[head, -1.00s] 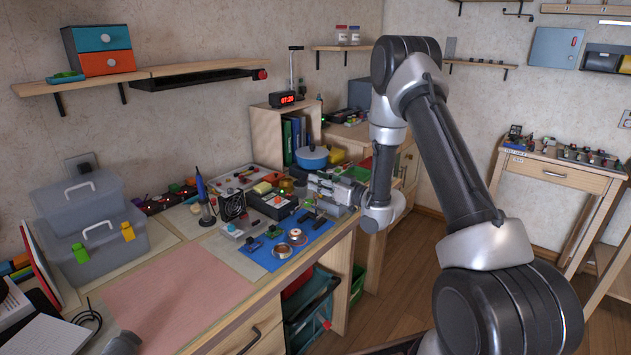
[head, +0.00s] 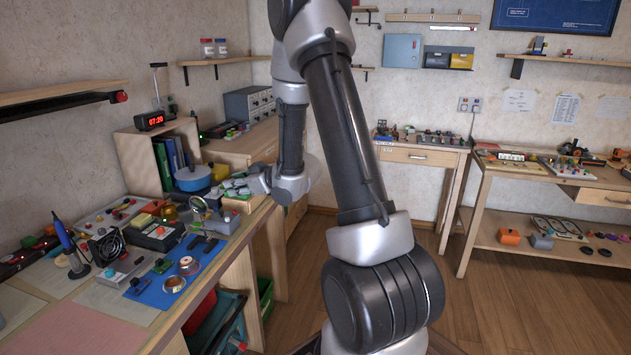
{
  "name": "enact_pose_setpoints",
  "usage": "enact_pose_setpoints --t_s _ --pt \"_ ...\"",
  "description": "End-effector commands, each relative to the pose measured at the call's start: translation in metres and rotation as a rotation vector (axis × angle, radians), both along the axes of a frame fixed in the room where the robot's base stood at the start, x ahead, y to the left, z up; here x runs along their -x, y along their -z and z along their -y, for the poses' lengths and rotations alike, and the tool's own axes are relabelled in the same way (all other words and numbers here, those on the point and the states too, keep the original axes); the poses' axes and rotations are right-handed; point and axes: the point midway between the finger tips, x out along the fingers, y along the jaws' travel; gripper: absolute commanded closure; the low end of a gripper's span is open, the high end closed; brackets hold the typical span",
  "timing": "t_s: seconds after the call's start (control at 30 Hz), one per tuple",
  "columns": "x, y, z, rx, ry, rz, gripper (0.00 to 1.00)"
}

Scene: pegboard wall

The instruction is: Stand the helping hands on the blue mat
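The blue mat (head: 152,296) lies on the workbench near its front edge, at the lower left of the head view. A round magnifying lens (head: 198,203) shows beyond the mat's far end, apparently part of the helping hands. Dark pieces (head: 208,245) sit below it at the mat's far end; I cannot tell whether they belong to it. My gripper (head: 238,187) is to the right of the lens, past the far end of the mat. Its fingers are small and blend with the clutter, so their opening and any contact are unclear.
Small round tins (head: 175,284) and a small dark part (head: 163,265) occupy the mat. A soldering iron in its stand (head: 70,248), a fan (head: 106,247) and a blue pot (head: 193,178) stand nearby. The pink mat (head: 80,332) at the near left is clear.

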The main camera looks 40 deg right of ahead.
Motion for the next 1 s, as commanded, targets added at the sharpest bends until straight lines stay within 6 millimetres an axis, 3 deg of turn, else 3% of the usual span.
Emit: enact_pose_setpoints --t_s 0.03,0.17,0.27,0.4,0.6,0.7,0.83,1.0 --pt "0.003 -0.027 0.010 0.070 0.051 -0.025 0.72" --pt "0.035 -0.073 0.040 0.197 0.212 -0.152 0.72" --pt "0.079 -0.105 0.058 0.240 0.334 -0.262 0.72" --pt "0.162 -0.137 0.066 0.231 0.469 -0.434 0.72" --pt "0.289 -0.150 0.046 0.145 0.533 -0.683 0.72" --pt "0.334 -0.149 0.033 0.112 0.523 -0.773 0.72" --pt "0.366 -0.147 0.023 0.089 0.507 -0.839 0.72" --pt "0.374 -0.146 0.021 0.086 0.503 -0.860 0.72"
